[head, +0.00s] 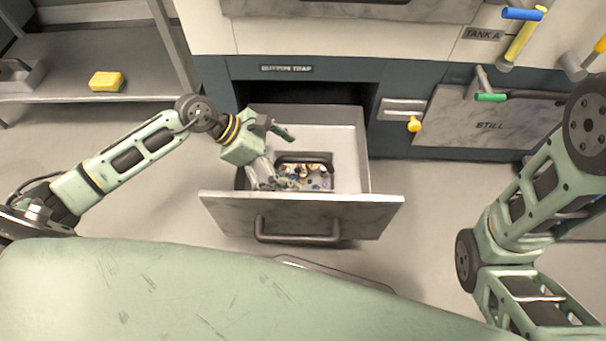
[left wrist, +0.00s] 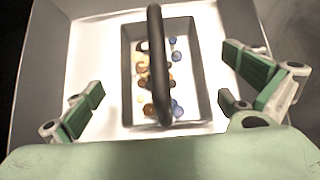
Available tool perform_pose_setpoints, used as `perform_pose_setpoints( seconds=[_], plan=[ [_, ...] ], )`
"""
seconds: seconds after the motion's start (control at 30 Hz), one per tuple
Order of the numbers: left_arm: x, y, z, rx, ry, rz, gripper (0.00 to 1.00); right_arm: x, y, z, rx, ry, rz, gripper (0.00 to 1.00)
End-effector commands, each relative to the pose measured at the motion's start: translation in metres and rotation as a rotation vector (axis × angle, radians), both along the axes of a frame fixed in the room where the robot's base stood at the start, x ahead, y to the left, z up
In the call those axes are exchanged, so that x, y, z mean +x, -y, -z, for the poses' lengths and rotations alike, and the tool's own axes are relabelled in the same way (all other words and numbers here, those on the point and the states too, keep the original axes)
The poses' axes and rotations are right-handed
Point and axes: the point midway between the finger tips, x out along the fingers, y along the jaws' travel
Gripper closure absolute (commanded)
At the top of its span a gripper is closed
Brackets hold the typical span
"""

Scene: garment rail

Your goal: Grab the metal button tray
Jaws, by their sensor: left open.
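The metal button tray (left wrist: 199,80) is a grey rectangular tray with a dark arched handle (left wrist: 157,65) and several small coloured buttons inside. It lies in the open drawer (head: 345,130); in the head view its handle (head: 312,156) shows, and my left gripper hides part of its left side. My left gripper (head: 278,160) is over the drawer, at the tray's left side in the head view. In the left wrist view, its fingers (left wrist: 163,88) are spread wide on both sides of the tray and handle, holding nothing. My right arm shows at the right, but its gripper is out of view.
The drawer's front panel (head: 300,212) with its bar handle (head: 298,238) stands between my body and the tray. The drawer walls surround it. A shelf (head: 60,62) with a yellow sponge (head: 106,82) is at left. The floor beside the drawer is clear.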

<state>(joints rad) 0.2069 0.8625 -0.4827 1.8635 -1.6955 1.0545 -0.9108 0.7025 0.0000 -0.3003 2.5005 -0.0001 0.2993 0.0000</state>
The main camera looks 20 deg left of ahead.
Motion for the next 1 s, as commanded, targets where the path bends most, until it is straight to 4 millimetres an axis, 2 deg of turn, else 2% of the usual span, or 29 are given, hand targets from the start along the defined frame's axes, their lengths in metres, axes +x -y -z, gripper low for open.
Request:
perform_pose_setpoints(
  seconds=[0.03, 0.23, 0.4, 0.63, 1.0],
  plan=[
    [0.001, 0.006, 0.009, -0.003, 0.001, 0.001, 0.00, 0.000, 0.000, 0.012, 0.000, -0.001, 0.000, 1.00],
    [0.005, 0.024, 0.026, -0.003, 0.001, 0.001, 0.00, 0.000, 0.000, 0.033, 0.000, -0.001, 0.000, 1.00],
    [0.008, 0.032, 0.030, -0.002, 0.001, -0.001, 0.00, 0.000, 0.000, 0.038, 0.000, -0.001, 0.000, 1.00],
    [0.008, 0.032, 0.029, -0.001, 0.000, 0.000, 0.00, 0.000, 0.000, 0.037, 0.000, -0.001, 0.000, 1.00],
    [0.007, 0.031, 0.030, -0.001, 0.000, -0.001, 0.32, 0.000, 0.000, 0.037, 0.000, -0.001, 0.000, 1.00]
  ],
)
